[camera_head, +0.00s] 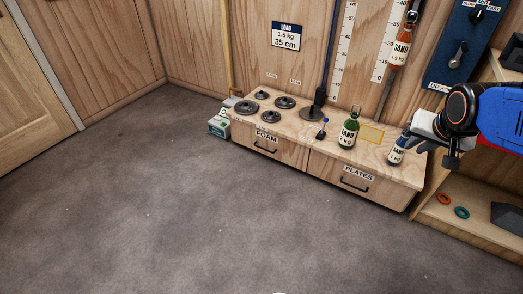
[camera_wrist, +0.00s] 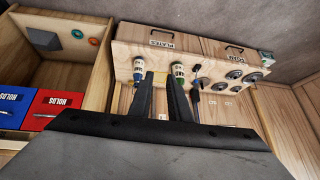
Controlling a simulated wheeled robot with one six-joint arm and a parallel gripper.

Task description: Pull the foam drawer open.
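The foam drawer (camera_head: 283,153) is the left drawer of a low wooden bench. It is shut, with a white FOAM label and a black bar handle (camera_head: 264,147) on its front. In the wrist view, the foam drawer (camera_wrist: 217,46) is seen upside down at upper right.
The plates drawer (camera_head: 340,177) is shut beside the foam drawer. The grey floor (camera_head: 200,220) in front is clear.

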